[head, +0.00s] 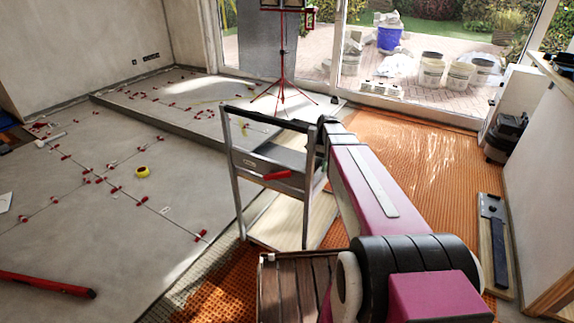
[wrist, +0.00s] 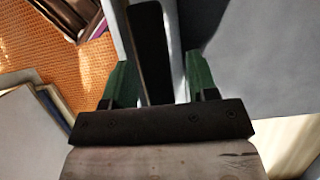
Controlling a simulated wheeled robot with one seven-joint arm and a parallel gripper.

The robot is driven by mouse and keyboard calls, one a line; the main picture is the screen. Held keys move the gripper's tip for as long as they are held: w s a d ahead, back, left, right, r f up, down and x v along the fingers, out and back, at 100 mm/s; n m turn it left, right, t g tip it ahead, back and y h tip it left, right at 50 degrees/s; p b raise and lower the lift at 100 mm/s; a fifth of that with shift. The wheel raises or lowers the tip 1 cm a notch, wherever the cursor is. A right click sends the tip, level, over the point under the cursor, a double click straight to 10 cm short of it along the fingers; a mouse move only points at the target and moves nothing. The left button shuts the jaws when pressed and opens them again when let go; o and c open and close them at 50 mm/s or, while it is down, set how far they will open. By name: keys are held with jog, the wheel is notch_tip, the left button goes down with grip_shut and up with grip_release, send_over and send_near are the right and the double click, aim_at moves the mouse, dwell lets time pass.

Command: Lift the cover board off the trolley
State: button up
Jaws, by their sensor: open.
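The trolley (head: 234,165) stands in the middle of the head view, a grey metal frame with a high handle and upright legs. A flat grey board (head: 285,158) lies in its upper part, and my arm covers its right side. My gripper (wrist: 160,82) shows in the wrist view with two green fingers apart. A dark bar with pale edges (wrist: 151,50) lies between the fingers, with a gap on the right; I cannot tell whether it touches the left finger. A broad grey surface (wrist: 262,60) fills the right. In the head view the gripper is hidden behind my arm.
A red-handled tool (head: 277,175) is at the trolley's front. Orange matting (head: 400,150) covers the floor to the right. Grey tiles with red clips (head: 90,180) lie to the left. A red tripod (head: 282,65) stands behind. A slatted wooden surface (head: 288,290) is at the front.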

grip_shut()
